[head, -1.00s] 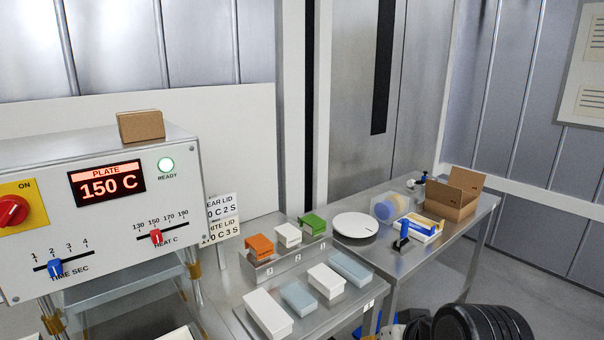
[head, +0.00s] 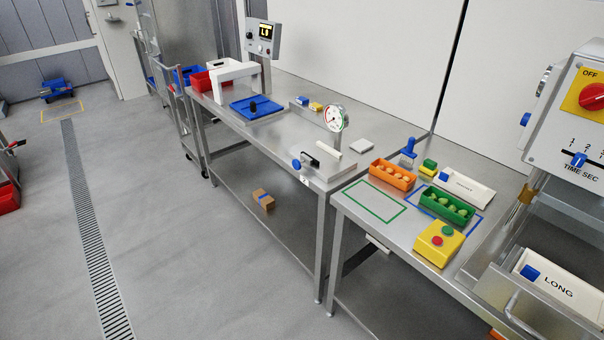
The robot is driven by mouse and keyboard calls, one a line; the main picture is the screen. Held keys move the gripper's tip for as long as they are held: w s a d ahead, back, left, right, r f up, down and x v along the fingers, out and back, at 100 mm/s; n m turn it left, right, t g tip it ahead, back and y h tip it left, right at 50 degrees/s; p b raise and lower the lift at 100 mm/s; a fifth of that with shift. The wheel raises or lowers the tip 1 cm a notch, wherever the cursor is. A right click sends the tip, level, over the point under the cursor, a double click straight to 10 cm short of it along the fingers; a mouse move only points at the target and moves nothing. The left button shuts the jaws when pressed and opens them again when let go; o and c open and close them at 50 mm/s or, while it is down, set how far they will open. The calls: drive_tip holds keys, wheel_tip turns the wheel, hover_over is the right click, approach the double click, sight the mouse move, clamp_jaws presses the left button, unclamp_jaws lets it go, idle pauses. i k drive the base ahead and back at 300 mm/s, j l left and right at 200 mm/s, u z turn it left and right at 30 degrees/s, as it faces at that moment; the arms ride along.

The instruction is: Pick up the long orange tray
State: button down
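An orange tray (head: 381,176) sits on the metal table near the right of the head view, with several pale rounded pieces in it. It is longer than it is wide. A green tray (head: 434,207) with green pieces in it sits to its right, inside a blue outline. A small part of another orange thing (head: 495,335) shows at the bottom edge; I cannot tell what it is. My gripper is not in view.
A green rectangle outline (head: 370,219) marks bare table left of the orange tray. A yellow button box (head: 437,243) stands at the front. A blue-handled stamp (head: 408,152) stands behind the trays. A machine (head: 570,120) rises at right.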

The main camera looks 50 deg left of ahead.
sight(403, 179)
drive_tip(key=u, duration=1.35)
drive_tip(key=i+l, duration=0.15)
drive_tip(key=i, duration=0.3)
drive_tip(key=i+l+u, duration=0.1)
drive_tip(key=i, duration=0.35)
drive_tip(key=i+l, duration=0.2)
drive_tip(key=i, duration=0.25)
drive_tip(key=i+u, duration=0.05)
